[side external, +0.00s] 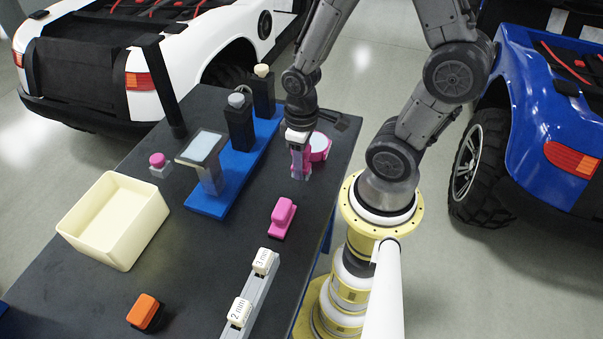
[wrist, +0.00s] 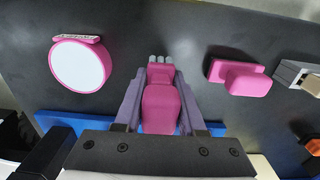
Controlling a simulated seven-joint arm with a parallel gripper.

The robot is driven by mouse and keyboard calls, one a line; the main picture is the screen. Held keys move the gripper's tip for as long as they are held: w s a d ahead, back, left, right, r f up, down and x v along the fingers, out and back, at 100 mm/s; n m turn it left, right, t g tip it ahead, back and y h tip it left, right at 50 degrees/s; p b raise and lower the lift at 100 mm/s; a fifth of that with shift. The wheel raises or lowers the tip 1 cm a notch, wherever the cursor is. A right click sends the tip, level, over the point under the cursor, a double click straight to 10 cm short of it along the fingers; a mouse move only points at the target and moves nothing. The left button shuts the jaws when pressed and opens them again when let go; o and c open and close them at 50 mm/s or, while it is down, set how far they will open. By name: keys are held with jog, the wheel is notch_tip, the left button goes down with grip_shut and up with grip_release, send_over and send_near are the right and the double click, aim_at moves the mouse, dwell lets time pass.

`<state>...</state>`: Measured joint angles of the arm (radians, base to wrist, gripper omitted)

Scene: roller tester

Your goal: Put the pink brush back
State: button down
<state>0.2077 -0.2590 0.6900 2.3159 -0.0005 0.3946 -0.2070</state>
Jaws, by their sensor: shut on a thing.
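The pink brush (wrist: 160,105) is between the two fingers of my gripper (wrist: 159,98) in the wrist view. Its short grey bristle tufts point toward the top of that picture. In the side external view my gripper (side external: 299,163) points down over the far right part of the dark table, with pink of the brush (side external: 305,162) showing at the fingers. I cannot tell whether the brush touches the table.
A round pink item with a white face (side external: 318,144) stands close beside my gripper. A pink handled block (side external: 282,216) lies nearer the camera. A blue base (side external: 213,205) with posts, a cream bin (side external: 116,215), a labelled rail (side external: 252,293) and an orange-black block (side external: 144,311) share the table (side external: 190,270).

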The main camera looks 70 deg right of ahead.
jog(key=shift+f, duration=1.7)
jog(key=shift+f, duration=0.15)
jog(key=c, duration=0.5)
grip_release()
notch_tip(320, 180, up, 12)
jog(key=shift+r, duration=0.15)
jog(key=s+a+r+t, duration=0.1)
jog(key=a+r+t, duration=0.1)
jog(key=r, duration=0.4)
jog(key=s+a+r+t, duration=0.1)
jog(key=a+r+t, duration=0.1)
jog(key=r, duration=0.5)
jog(key=shift+s+t, duration=0.3)
jog(key=shift+t, duration=0.5)
